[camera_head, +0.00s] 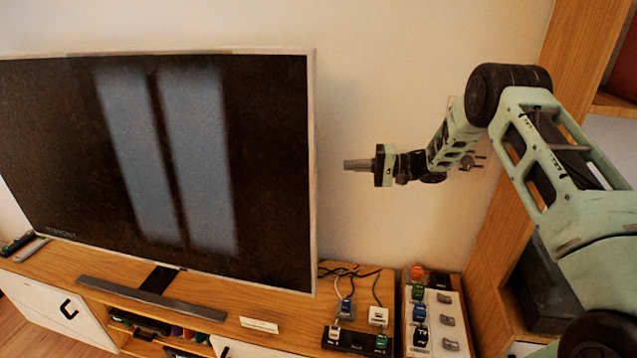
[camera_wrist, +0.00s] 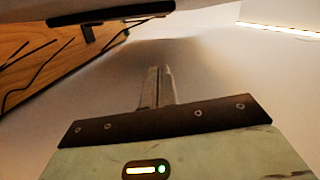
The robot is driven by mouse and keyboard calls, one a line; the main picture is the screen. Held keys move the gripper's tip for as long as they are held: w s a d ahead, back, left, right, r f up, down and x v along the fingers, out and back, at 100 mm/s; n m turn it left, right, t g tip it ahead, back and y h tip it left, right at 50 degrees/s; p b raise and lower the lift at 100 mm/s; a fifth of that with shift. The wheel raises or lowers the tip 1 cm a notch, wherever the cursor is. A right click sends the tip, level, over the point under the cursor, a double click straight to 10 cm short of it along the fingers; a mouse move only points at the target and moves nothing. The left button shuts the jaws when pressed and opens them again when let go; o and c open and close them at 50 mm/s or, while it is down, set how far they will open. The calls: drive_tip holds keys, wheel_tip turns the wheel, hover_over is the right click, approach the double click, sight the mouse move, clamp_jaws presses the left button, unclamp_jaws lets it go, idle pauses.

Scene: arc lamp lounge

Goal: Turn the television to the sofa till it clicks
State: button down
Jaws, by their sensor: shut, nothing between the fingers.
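The television (camera_head: 190,170) is a large dark screen with a thin pale frame, standing on a wooden cabinet (camera_head: 225,300) at the left of the head view. Two bright window-like reflections show on its screen. It rests on a dark stand with a long grey bar (camera_head: 150,300) in front. My gripper (camera_head: 347,164) is shut and empty. It points left, just right of the television's right edge, with a visible gap in the head view. In the wrist view my shut fingers (camera_wrist: 157,87) point at the pale wall. The sofa is not in view.
A power strip (camera_head: 357,340) with plugs and cables lies on the cabinet's right end. Beside it is a white board (camera_head: 435,320) with several coloured plugs. A wooden shelf unit (camera_head: 545,110) stands at the right. A pale wall (camera_head: 400,70) is behind.

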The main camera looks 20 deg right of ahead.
drive_tip(key=s+a+f+g+y+p, duration=0.1)
drive_tip(key=s+a+g+p, duration=0.1)
drive_tip(key=a+p, duration=0.5)
drive_tip(key=shift+s+a+f, duration=0.35)
drive_tip(key=shift+s+a, duration=0.05)
drive_tip(key=shift+a, duration=1.7)
